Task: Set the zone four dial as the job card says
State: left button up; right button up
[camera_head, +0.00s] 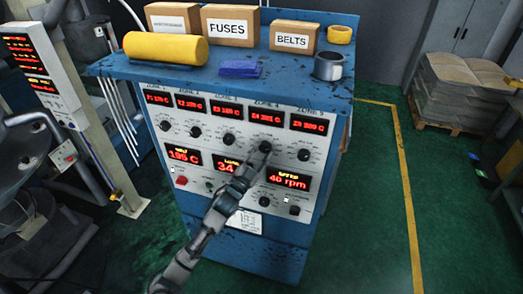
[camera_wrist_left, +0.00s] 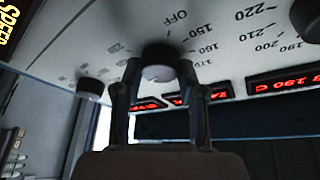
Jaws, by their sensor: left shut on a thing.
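The blue control cabinet carries a row of dark round dials under red zone displays. The zone four dial (camera_head: 265,147) sits below the zone four display (camera_head: 265,117), whose digits are too small to read surely. My left gripper (camera_head: 261,154) reaches up to this dial from below. In the left wrist view the dial (camera_wrist_left: 157,72) sits between the two fingers of my left gripper (camera_wrist_left: 158,85), which are shut on it. Its scale shows OFF, 150, 160 and 170 on one side; its pointer cannot be made out. My right gripper is not in view.
Other dials flank it, such as the zone five dial (camera_head: 304,155) and the zone three dial (camera_head: 229,140). A red button (camera_head: 181,181) and a printed sheet (camera_head: 247,221), too small to read, are lower down. Boxes and a yellow roll (camera_head: 165,48) lie on top.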

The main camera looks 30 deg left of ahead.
pick_arm(q)
jog(key=shift+f+m+p, duration=0.2)
jog(key=shift+m+p, duration=0.15)
jog(key=shift+m, duration=0.35)
jog(key=o, duration=1.1)
jog(key=shift+w, duration=0.1)
jog(key=shift+o, duration=0.2)
jog(key=shift+w+a+f, duration=0.1)
jog(key=shift+w+a, duration=0.05)
jog(key=v, duration=1.2)
jog(key=shift+a, duration=0.3)
